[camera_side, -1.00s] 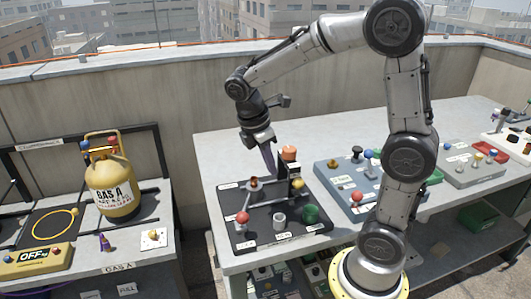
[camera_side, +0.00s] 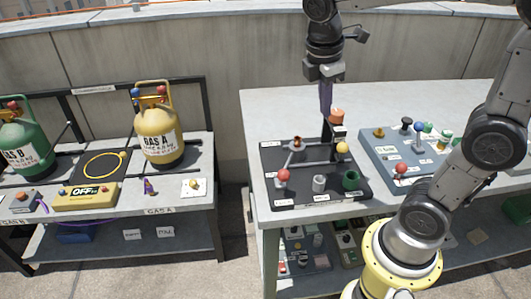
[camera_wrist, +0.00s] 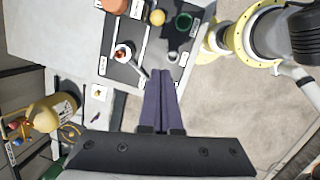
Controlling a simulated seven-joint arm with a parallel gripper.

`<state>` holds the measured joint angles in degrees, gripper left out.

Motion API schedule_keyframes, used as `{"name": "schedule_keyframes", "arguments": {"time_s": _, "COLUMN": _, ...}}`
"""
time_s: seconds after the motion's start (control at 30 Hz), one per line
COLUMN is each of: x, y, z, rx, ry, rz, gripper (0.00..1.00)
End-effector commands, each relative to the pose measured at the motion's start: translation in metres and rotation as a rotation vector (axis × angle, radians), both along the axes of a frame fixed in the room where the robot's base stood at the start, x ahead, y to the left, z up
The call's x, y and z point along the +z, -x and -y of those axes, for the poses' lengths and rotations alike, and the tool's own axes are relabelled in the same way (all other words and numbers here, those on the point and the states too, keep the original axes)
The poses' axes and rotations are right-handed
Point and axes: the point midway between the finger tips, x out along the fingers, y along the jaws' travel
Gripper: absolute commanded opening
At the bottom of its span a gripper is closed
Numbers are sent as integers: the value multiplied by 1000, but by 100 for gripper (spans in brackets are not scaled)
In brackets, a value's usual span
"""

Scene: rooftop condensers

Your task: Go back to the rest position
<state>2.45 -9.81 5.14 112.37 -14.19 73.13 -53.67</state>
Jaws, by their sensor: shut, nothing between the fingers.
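My gripper (camera_side: 326,108) is above the rear of the black board (camera_side: 275,195) on the grey table. Its two purple fingers are together with nothing between them, and they also show closed in the wrist view (camera_wrist: 160,78). The fingertips appear close to the orange cylinder (camera_side: 337,116) in the side view; I cannot tell the gap.
A blue-grey panel (camera_side: 385,161) with knobs lies right of the board. On the left bench stand a yellow gas cylinder (camera_side: 158,143), a green gas cylinder (camera_side: 22,150) and a yellow scale reading OFF (camera_side: 86,196). A concrete wall (camera_side: 230,70) runs behind. The table's back left is clear.

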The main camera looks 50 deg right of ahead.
Motion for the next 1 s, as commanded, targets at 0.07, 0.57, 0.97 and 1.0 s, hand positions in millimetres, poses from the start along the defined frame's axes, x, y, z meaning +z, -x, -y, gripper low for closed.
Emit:
{"name": "schedule_keyframes", "arguments": {"time_s": 0.07, "x": 10, "y": 23, "z": -9, "rx": -42, "ry": -26, "rz": 97, "gripper": 0}}
{"name": "schedule_keyframes", "arguments": {"time_s": 0.57, "x": -17, "y": 105, "z": -59, "rx": -704, "ry": -377, "rz": 554, "gripper": 0}}
{"name": "schedule_keyframes", "arguments": {"time_s": 0.97, "x": -21, "y": 99, "z": -63, "rx": -900, "ry": -447, "rz": 580, "gripper": 0}}
{"name": "schedule_keyframes", "arguments": {"time_s": 1.0, "x": -21, "y": 99, "z": -63, "rx": -900, "ry": -446, "rz": 580, "gripper": 0}}
